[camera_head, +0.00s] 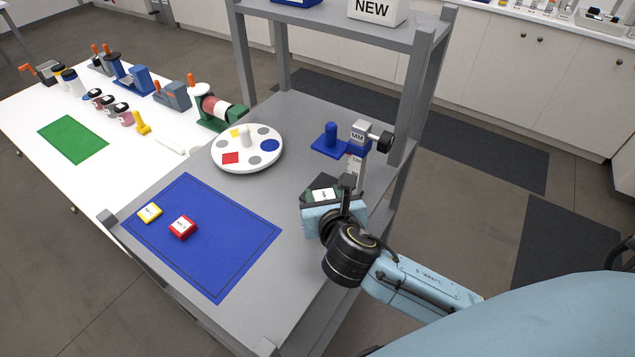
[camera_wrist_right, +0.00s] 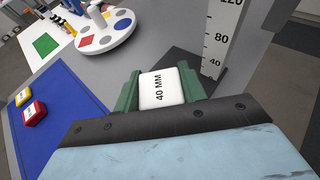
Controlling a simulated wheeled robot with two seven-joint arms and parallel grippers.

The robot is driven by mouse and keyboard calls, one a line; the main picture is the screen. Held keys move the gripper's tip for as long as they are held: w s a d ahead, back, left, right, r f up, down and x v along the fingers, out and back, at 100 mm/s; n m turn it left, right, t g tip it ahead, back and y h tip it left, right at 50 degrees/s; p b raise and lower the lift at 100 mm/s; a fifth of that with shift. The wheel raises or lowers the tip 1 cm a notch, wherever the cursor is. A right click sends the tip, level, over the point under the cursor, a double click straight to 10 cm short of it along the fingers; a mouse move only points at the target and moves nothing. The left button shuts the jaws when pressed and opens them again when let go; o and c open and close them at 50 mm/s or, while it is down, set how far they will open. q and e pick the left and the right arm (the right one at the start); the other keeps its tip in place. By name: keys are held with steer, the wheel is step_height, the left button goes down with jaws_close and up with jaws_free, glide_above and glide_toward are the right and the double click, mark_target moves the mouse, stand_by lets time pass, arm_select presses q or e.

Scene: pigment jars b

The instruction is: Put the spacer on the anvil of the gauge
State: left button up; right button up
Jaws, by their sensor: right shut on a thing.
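The white spacer (camera_wrist_right: 162,90), marked "40 MM", is between the green fingers of my right gripper (camera_wrist_right: 160,84). In the head view my right gripper (camera_head: 322,192) is shut on it, just in front of the gauge (camera_head: 357,134). The gauge has a grey upright with a millimetre scale (camera_wrist_right: 222,40), a grey head marked "MM" and a black knob (camera_head: 383,140). A dark flat plate (camera_wrist_right: 185,62) lies at the foot of the scale, beyond the spacer; it looks like the anvil. The gripper partly hides it. I cannot tell whether the spacer touches it. My left gripper is not in view.
A blue stand (camera_head: 328,145) is left of the gauge. A white round palette (camera_head: 225,165) stands further left. A blue mat (camera_head: 220,265) holds a yellow block (camera_head: 149,212) and a red block (camera_head: 183,228). Grey shelf posts (camera_head: 408,110) rise right of the gauge.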

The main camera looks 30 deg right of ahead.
steer(key=w, duration=0.2)
steer(key=w+d, duration=0.1)
steer(key=w, duration=0.3)
steer(key=shift+w+d, duration=0.15)
steer(key=shift+d, duration=0.15)
steer(key=shift+f+b, duration=0.4)
steer(key=shift+f, duration=1.35)
steer(key=o, duration=1.1)
steer(key=shift+f, duration=0.1)
steer(key=p+v, duration=0.1)
steer(key=v, duration=1.1)
